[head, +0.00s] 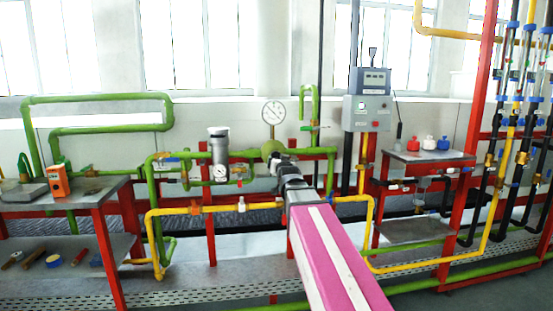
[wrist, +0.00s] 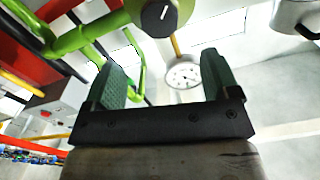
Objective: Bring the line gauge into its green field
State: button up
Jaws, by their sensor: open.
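A round white gauge (head: 273,112) with a dark needle stands on the green pipework in the head view. It also shows between the fingers in the wrist view (wrist: 183,76); its dial is too small to make out a green field. A green valve body with a dark round knob (wrist: 164,14) bearing a white line is at the top of the wrist view. Its green round body (head: 270,148) shows below the gauge in the head view. My gripper (wrist: 163,65) is open and empty, apart from the knob. In the head view, my gripper (head: 283,162) is just below the valve.
A grey cylinder (head: 219,147) with a smaller dial (head: 220,171) stands left of my gripper. Yellow pipe (head: 220,208) runs below. A grey control box (head: 368,113) is on the right. Metal tables stand left (head: 95,188) and right (head: 435,155).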

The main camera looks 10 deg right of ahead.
aim_at(276, 156)
jog(key=w, duration=1)
jog(key=c, duration=0.9)
